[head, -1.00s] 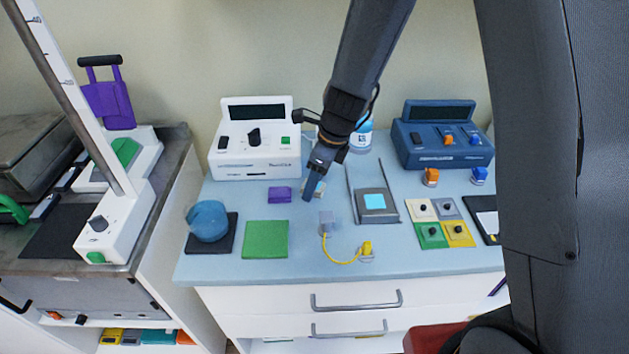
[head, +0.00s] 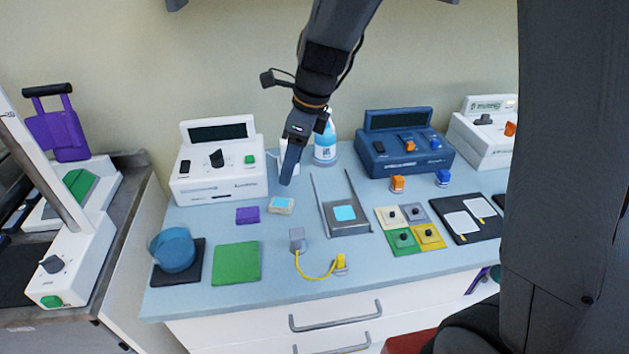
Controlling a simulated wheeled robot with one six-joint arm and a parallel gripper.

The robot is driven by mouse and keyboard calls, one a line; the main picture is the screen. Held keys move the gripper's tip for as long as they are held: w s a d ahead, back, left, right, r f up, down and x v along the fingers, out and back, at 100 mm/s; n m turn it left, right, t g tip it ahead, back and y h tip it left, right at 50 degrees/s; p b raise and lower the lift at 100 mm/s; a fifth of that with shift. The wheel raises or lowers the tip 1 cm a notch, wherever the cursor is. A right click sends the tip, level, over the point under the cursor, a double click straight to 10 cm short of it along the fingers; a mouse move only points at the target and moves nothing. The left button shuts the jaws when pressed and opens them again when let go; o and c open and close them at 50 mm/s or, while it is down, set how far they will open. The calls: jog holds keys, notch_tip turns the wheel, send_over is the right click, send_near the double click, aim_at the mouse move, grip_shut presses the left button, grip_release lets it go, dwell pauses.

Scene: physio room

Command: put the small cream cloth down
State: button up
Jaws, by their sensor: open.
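The small cream cloth (head: 281,208), a folded-looking piece with a pale blue patch on top, lies flat on the light blue tabletop (head: 215,305). It sits between a purple block (head: 247,215) and a grey tray with two upright rods (head: 349,227). My gripper (head: 288,180) is open and empty, pointing down above and slightly behind the cloth, apart from it. Its fingers are seen edge-on, so the gap between them is hard to see.
A white console (head: 218,185) and a blue-white bottle (head: 325,145) stand close behind my gripper. A blue console (head: 404,160) is at the right. In front are a green mat (head: 236,263), a blue round pot (head: 173,250) and a yellow cable (head: 318,277).

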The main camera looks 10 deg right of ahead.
jog(key=s+d+f+n+h, duration=0.3)
jog(key=s+d+n, duration=1.1)
jog(key=n, duration=0.8)
jog(key=shift+s, duration=0.35)
jog(key=shift+d, duration=0.1)
